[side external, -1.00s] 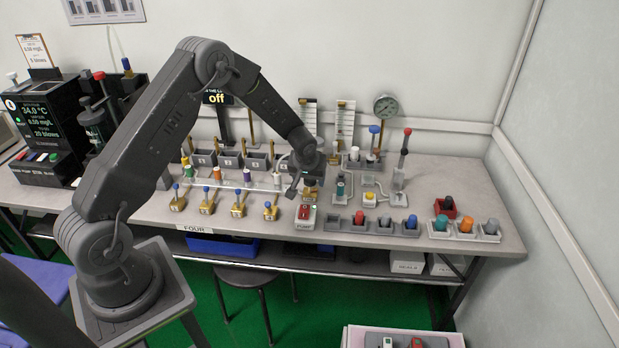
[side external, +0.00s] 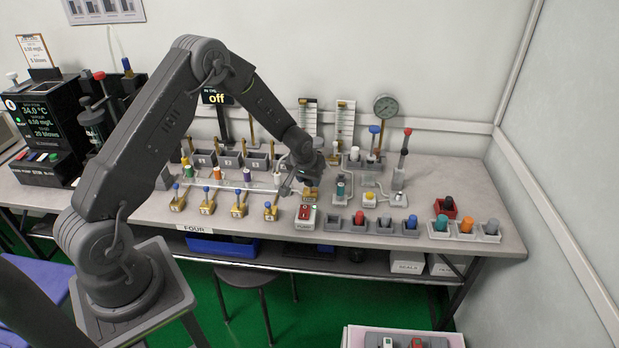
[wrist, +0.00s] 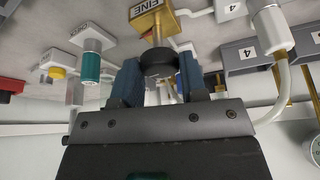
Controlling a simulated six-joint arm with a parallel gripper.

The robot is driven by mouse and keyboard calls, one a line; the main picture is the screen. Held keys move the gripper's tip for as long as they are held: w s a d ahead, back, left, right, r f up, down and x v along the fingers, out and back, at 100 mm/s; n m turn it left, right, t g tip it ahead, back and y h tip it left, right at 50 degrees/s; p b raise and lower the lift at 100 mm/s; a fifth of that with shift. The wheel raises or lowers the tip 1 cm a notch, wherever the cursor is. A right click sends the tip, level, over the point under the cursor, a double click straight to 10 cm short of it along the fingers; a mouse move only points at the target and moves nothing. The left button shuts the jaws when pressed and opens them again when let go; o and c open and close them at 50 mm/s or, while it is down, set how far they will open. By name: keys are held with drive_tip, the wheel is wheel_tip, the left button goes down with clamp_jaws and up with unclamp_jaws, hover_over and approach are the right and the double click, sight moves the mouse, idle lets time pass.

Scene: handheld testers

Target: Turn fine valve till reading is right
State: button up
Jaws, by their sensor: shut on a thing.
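The fine valve, a brass block labelled FINE (wrist: 150,14), carries a round black knob (wrist: 158,62) on a short stem. In the wrist view my gripper (wrist: 158,78) has its blue finger pads on both sides of the knob and is shut on it. In the side view my gripper (side external: 308,184) is over the brass valve (side external: 310,197), just behind the red pump switch (side external: 305,213); the fingertips are too small to make out there. A round dial gauge (side external: 386,106) stands at the back right; its needle cannot be read. A dark display (side external: 216,97) shows "off", partly behind my arm.
Several small brass valves with blue knobs (side external: 239,205) stand left of the pump switch. A teal-topped part (side external: 340,188) and a yellow button (side external: 369,198) are close on the right. Grey holders with coloured plugs (side external: 385,225) line the front edge.

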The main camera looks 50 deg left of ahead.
drive_tip(key=shift+s+d+m+h, duration=0.1)
drive_tip(key=shift+m+h, duration=0.4)
drive_tip(key=shift+m, duration=1)
drive_tip(key=o, duration=0.9)
drive_tip(key=shift+t, duration=0.3)
drive_tip(key=v, duration=1.3)
drive_tip(key=shift+s+r, duration=0.1)
drive_tip(key=shift+r, duration=0.25)
